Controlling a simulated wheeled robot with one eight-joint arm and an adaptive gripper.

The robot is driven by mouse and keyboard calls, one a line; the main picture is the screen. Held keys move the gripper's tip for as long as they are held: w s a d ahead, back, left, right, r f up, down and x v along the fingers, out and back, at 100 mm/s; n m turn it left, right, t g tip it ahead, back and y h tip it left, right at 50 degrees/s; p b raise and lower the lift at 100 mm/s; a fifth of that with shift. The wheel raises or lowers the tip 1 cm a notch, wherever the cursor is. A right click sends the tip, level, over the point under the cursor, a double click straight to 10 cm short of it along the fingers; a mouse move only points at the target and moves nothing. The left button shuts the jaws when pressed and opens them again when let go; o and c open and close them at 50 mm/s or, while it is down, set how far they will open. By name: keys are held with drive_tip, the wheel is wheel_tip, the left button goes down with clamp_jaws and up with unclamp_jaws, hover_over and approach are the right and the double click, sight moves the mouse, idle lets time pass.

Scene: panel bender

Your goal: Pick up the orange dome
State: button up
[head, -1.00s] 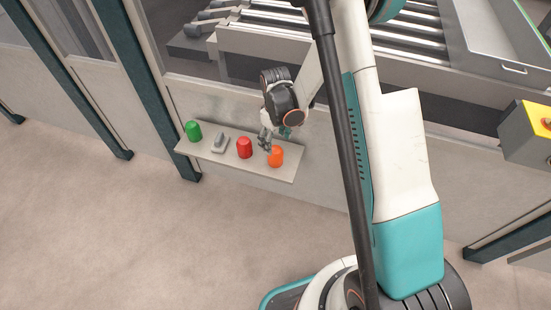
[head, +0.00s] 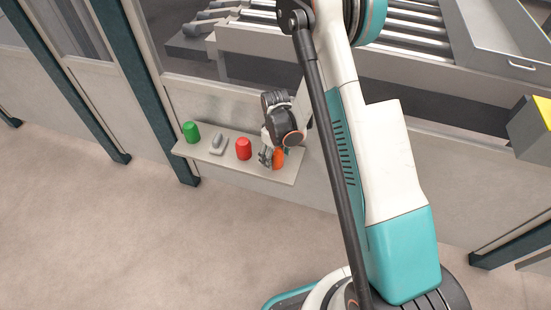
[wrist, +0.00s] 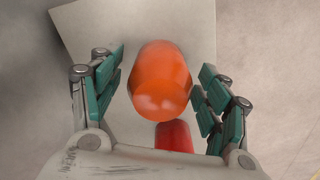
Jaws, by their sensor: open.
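The orange dome (head: 278,158) stands near the right end of a narrow pale shelf (head: 225,157). My gripper (head: 271,157) is down at the dome in the head view and partly covers it. In the wrist view the orange dome (wrist: 160,80) sits between the two open teal-padded fingers of my gripper (wrist: 164,90).
A red dome (head: 243,149) stands just left of the orange one and shows below it in the wrist view (wrist: 174,136). A grey part (head: 218,144) and a green dome (head: 191,132) stand farther left. The machine panel (head: 225,105) rises behind the shelf.

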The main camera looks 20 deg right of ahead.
drive_tip(key=c, duration=1.2)
drive_tip(key=shift+o, duration=0.2)
wheel_tip(320, 180, up, 20)
drive_tip(key=p, duration=0.7)
